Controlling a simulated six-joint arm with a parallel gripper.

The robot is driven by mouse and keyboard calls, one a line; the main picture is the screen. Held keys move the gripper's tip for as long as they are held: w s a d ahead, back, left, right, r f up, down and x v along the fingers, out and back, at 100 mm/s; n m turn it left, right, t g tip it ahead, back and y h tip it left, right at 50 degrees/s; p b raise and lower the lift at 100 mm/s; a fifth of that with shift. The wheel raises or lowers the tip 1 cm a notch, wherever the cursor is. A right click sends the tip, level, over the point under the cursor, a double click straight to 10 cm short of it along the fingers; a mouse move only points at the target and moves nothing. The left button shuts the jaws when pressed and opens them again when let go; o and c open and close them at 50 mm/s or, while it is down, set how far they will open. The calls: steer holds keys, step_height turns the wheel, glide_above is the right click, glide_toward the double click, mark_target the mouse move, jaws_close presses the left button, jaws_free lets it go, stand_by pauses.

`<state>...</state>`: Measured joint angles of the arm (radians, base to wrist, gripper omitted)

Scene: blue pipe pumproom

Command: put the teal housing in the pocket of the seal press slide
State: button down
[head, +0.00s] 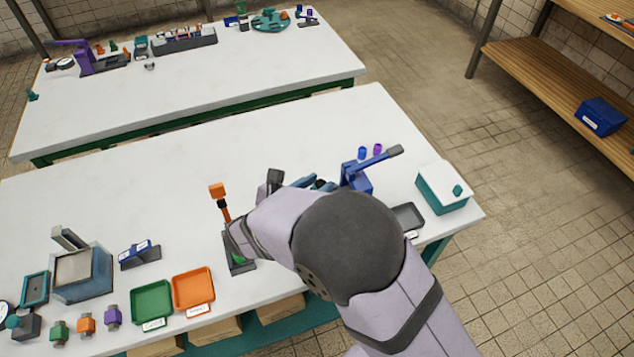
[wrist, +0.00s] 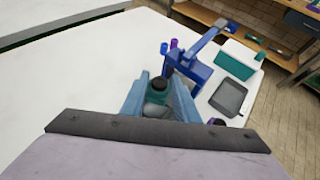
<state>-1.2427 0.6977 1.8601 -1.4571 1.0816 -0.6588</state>
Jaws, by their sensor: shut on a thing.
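My gripper (wrist: 159,92) is shut on the teal housing (wrist: 159,83), whose dark teal round top shows between the pale blue fingers in the wrist view. The housing's lower part is hard to make out. In the head view my own arm hides most of my gripper (head: 318,184) and the housing. The blue seal press (head: 357,178) stands just right of the gripper, with its lever pointing up and right. It also shows in the wrist view (wrist: 187,68), just beyond and right of the fingers. The slide's pocket cannot be made out.
Blue (head: 362,152) and purple (head: 377,149) cylinders stand behind the press. A grey tray (head: 408,216) and a white-and-teal box (head: 446,190) are to its right. An orange-topped tool (head: 218,191), a green tray (head: 152,302) and an orange tray (head: 193,289) are left. The back middle of the table is clear.

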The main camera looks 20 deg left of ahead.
steer(key=shift+f+b, duration=1.25)
steer(key=shift+f, duration=0.75)
steer(key=shift+f, duration=0.1)
steer(key=c, duration=1.3)
jaws_free()
steer(key=d+b+v, duration=0.1)
steer(key=v, duration=0.6)
steer(key=shift+s+a, duration=0.15)
steer(key=shift+a, duration=0.3)
